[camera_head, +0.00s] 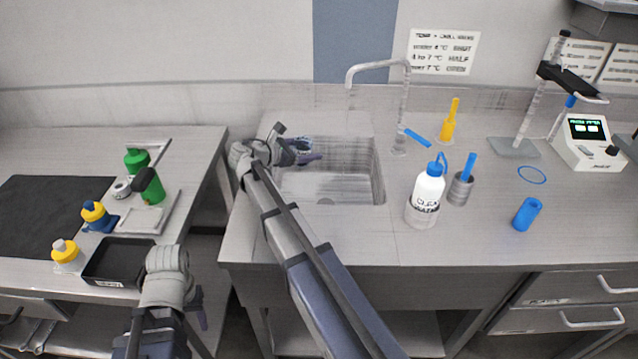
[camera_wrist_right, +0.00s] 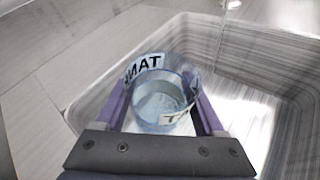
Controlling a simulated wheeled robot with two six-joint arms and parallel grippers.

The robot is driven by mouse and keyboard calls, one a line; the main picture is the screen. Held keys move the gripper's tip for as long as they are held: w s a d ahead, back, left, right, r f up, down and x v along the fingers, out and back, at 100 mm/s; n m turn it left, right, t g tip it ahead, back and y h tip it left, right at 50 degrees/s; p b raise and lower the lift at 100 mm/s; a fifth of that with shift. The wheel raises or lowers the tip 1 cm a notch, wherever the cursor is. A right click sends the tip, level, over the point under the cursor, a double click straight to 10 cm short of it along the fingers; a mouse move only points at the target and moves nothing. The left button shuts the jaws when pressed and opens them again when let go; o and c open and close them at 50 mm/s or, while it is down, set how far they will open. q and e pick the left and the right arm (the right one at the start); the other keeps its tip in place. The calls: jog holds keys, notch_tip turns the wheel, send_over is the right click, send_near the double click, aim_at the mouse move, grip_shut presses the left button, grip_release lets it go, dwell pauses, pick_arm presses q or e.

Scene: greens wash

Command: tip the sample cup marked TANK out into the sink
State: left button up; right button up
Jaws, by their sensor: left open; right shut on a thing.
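The clear sample cup (camera_wrist_right: 160,100) with a white label reading TANK is between the purple fingers of my right gripper (camera_wrist_right: 162,112), which is shut on it. Its mouth faces the wrist camera and the inside looks pale; I cannot tell how much liquid it holds. In the head view my right gripper (camera_head: 306,152) is over the left back part of the sink (camera_head: 335,188), with the cup (camera_head: 300,143) mostly hidden by it. My left gripper (camera_head: 200,310) is low at the front left, beside the left bench, mostly hidden behind its own wrist, open and empty.
A tap (camera_head: 378,66) arches over the sink's back right. The left bench carries green and yellow-topped bottles and a black tray (camera_head: 117,262).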

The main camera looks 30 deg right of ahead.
jog(key=shift+s+f+m+t+b, duration=0.25)
jog(key=shift+s+m+t+b, duration=0.05)
jog(key=shift+s+m+b, duration=0.1)
jog(key=shift+s+r+m+t, duration=0.4)
jog(key=shift+s+m, duration=0.1)
jog(key=shift+m, duration=0.1)
dwell(0.8)
jog(key=shift+s+f+m+t+h+b, duration=0.3)
jog(key=shift+s+f+m+h+b, duration=0.25)
jog(key=shift+b, duration=0.4)
jog(key=shift+s+r+m+t, duration=0.25)
jog(key=shift+r+m+t, duration=0.2)
jog(key=shift+m, duration=0.3)
dwell(0.5)
jog(key=shift+s+r+m+t+h+b, duration=0.1)
jog(key=shift+r+m+t+h+b, duration=0.4)
jog(key=shift+m, duration=0.5)
jog(key=shift+r+m+t+h+b, duration=0.15)
jog(key=shift+r+m+h+b, duration=0.15)
jog(key=shift+r+m, duration=0.55)
dwell(2.1)
